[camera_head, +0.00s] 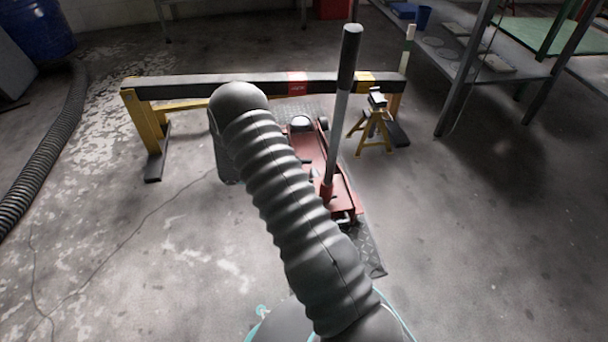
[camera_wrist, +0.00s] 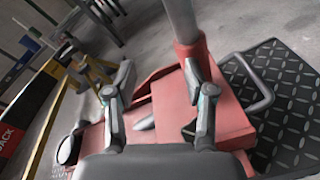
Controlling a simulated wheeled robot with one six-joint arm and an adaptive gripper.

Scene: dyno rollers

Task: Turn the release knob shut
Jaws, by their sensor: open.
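A red floor jack (camera_head: 343,196) stands on the floor with its long grey handle (camera_head: 338,130) upright and black-gripped. In the wrist view, the jack's red body (camera_wrist: 225,120) lies below my gripper (camera_wrist: 159,76), and the handle (camera_wrist: 184,20) rises from its socket just beyond the right finger. My gripper's two fingers are spread apart with nothing held between them. A small grey piece (camera_wrist: 144,124) shows on the jack between the fingers; I cannot tell whether it is the release knob. My arm hides my gripper and part of the jack in the head view.
A black tread plate (camera_wrist: 285,95) lies beside the jack. A dark beam (camera_head: 215,86) on yellow legs crosses behind it. A yellow jack stand (camera_head: 372,128) and a metal workbench (camera_head: 470,62) are at right.

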